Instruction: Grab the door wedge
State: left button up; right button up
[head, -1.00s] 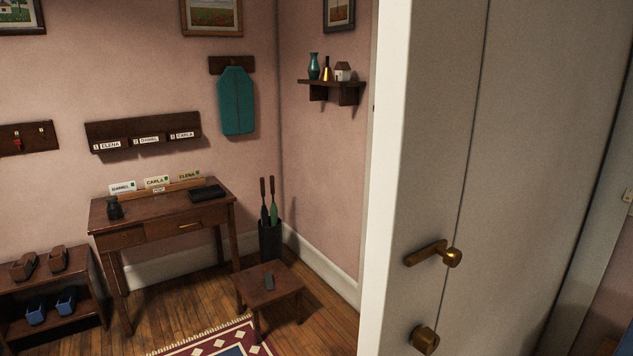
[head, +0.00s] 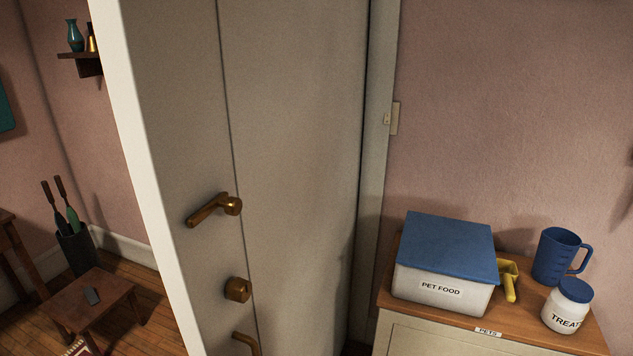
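I cannot make out a door wedge for certain. Neither of my grippers is in view.
Brass door handles (head: 215,208) stick out from the door. At right, a cabinet (head: 450,338) holds a pet food bin (head: 440,285), a yellow scoop (head: 510,281), a blue jug (head: 556,257) and a treat jar (head: 567,308). An umbrella stand (head: 76,250) is behind the stool.

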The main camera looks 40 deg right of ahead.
aim_at(92, 297)
jog(key=u, duration=0.2)
jog(key=i+j+u, duration=0.2)
jog(key=u, duration=0.3)
jog(key=i+u, duration=0.5)
jog(key=i+z, duration=0.35)
jog(key=i, duration=0.2)
jog(key=i+j+z, duration=0.15)
jog(key=i+z, duration=0.2)
jog(key=i, duration=0.15)
jog(key=i+l+z, duration=0.15)
jog(key=i+z, duration=0.15)
jog(key=z, duration=0.15)
jog(key=i+l+z, duration=0.1)
jog(key=i+z, duration=0.55)
jog(key=z, duration=0.2)
jog(key=i+j+z, duration=0.2)
jog(key=z, duration=0.25)
jog(key=i+z, duration=0.35)
jog(key=i, duration=0.8)
jog(key=i+u, duration=0.2)
jog(key=u, duration=0.2)
jog(key=i+u, duration=0.25)
jog(key=u, duration=0.2)
jog(key=i+l+u, duration=0.15)
jog(key=u, duration=0.25)
jog(key=i+l+u, duration=0.2)
jog(key=u, duration=0.2)
